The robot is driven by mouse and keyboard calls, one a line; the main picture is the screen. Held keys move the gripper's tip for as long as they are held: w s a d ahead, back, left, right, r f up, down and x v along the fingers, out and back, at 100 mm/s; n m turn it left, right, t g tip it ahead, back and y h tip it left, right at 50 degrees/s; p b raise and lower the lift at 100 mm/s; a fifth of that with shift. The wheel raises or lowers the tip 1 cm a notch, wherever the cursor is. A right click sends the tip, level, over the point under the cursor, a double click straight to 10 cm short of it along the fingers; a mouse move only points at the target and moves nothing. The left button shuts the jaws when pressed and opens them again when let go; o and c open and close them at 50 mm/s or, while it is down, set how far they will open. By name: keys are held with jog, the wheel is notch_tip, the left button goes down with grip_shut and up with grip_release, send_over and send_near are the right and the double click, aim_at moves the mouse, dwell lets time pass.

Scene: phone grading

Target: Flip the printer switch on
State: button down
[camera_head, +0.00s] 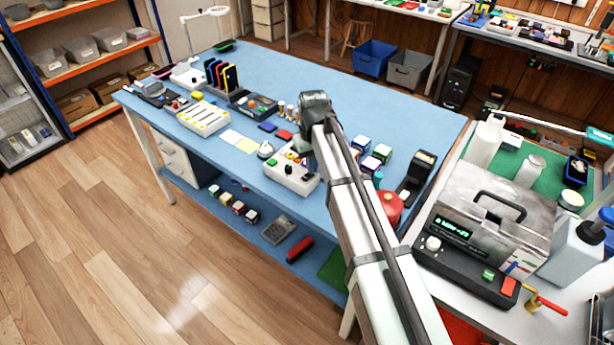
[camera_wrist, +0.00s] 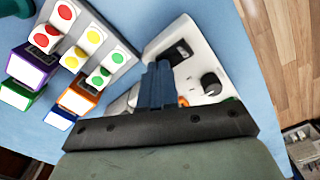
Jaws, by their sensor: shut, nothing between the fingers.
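A white box-shaped device (camera_head: 290,176) with dark controls on top stands near the front edge of the blue table, under the end of my arm. In the wrist view, the white device (camera_wrist: 194,50) shows a dark recessed part (camera_wrist: 178,52), which may be a switch, and a round black knob (camera_wrist: 211,84). My gripper (camera_wrist: 158,68) is shut and empty, its fingertips over the left part of this device. I cannot tell whether they touch it. The fingers cover part of the device top, and orange and green parts peek out beside them. No printer label is readable.
Coloured cubes (camera_head: 371,163) and a red round object (camera_head: 388,207) lie right of the device. In the wrist view, a grey rack (camera_wrist: 98,35) with coloured dots is left of the device.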

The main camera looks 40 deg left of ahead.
notch_tip(320, 180, up, 7)
dwell(0.9)
dwell(0.4)
